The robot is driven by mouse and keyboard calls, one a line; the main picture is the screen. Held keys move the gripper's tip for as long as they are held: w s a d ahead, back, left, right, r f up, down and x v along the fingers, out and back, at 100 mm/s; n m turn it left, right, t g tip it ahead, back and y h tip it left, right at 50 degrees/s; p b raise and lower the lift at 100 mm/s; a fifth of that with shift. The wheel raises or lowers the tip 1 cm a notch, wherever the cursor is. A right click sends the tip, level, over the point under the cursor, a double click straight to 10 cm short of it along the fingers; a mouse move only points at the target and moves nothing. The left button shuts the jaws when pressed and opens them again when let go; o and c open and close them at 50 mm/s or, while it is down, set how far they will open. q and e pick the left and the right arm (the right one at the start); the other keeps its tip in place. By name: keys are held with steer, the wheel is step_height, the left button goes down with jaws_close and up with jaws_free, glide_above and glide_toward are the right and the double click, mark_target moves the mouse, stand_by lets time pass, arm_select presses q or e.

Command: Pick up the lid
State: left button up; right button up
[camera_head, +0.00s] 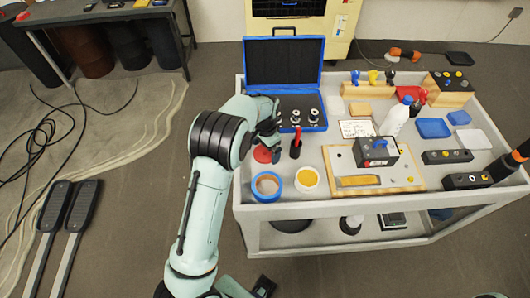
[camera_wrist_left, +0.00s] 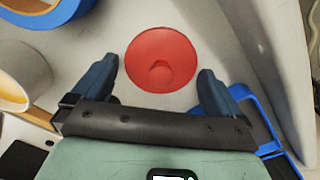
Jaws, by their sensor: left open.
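The lid (camera_head: 262,154) is a round red disc lying flat on the light workbench top, near its left edge, partly hidden by my left arm in the head view. In the left wrist view the lid (camera_wrist_left: 150,48) shows whole, with a small round knob on it. My left gripper (camera_head: 268,137) is above the lid, pointing down. In the left wrist view its two fingers (camera_wrist_left: 157,70) are apart, one to each side of the lid's lower part, with nothing between them held. My right gripper is not in view.
A blue tape roll (camera_head: 267,186) and a yellow-filled cup (camera_head: 307,179) stand in front of the lid. A red-and-black tool (camera_head: 296,142) stands to its right. An open blue case (camera_head: 284,62) lies behind. A wooden board (camera_head: 408,178) is further right.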

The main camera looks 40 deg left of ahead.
arm_select(q)
steer(key=c, duration=0.8)
